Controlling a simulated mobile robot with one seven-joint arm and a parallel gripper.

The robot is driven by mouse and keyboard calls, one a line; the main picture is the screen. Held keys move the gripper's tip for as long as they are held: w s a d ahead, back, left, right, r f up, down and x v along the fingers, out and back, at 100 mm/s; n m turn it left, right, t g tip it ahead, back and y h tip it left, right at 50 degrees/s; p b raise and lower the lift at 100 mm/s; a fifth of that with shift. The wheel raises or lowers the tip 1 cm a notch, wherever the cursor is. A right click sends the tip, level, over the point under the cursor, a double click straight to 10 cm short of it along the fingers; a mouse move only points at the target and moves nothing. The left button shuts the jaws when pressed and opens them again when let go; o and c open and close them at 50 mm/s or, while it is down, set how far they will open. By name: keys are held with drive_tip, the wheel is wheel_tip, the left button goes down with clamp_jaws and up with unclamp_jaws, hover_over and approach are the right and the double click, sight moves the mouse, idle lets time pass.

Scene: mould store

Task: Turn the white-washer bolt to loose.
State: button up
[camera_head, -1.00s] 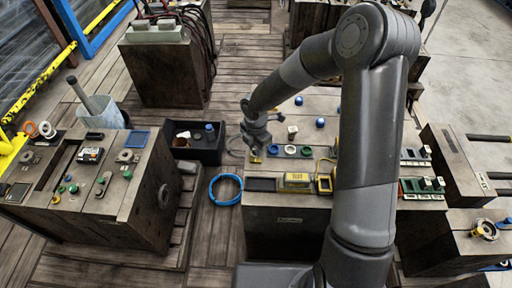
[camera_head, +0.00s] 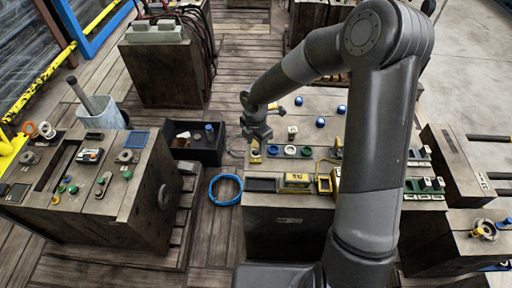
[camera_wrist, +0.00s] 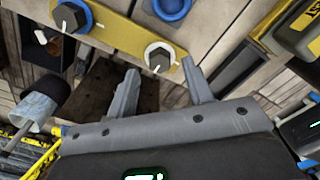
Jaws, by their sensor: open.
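The white-washer bolt (camera_wrist: 159,58) has a dark head on a white ring. It sits on a brass-yellow plate (camera_wrist: 118,35) in the wrist view. A similar dark bolt with a blue washer (camera_wrist: 72,17) sits at the plate's other end. My gripper (camera_wrist: 160,67) is open and empty, with its fingertips on either side of the white-washer bolt in the picture. I cannot tell the gap in depth, and no contact shows. In the head view my gripper (camera_head: 257,134) is above the left end of the middle bench, over a small yellow piece (camera_head: 255,155); the bolt is not clear there.
A yellow box (camera_head: 297,178) stands at the front edge. A black bin (camera_head: 208,152) and a blue hoop (camera_head: 225,176) are on the floor side at left.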

sight(256, 150)
wheel_tip(256, 150, up, 8)
drive_tip(key=shift+f, duration=0.1)
idle(0.5)
drive_tip(key=s+d+r+m+t+h, duration=0.1)
drive_tip(key=s+d+r+m, duration=0.45)
drive_tip(key=r+m, duration=0.2)
drive_tip(key=s+d+r+m+t+h, duration=0.1)
drive_tip(key=s+d+r+m+t, duration=0.1)
drive_tip(key=s+d+r+m, duration=0.35)
drive_tip(key=s+d+r+m+t+y, duration=0.2)
drive_tip(key=s+d+r+m, duration=0.5)
drive_tip(key=s+m, duration=0.5)
wheel_tip(256, 150, up, 3)
drive_tip(key=shift+s+f+m+t, duration=0.2)
drive_tip(key=shift+s+m+t, duration=0.1)
drive_tip(key=shift+m, duration=0.6)
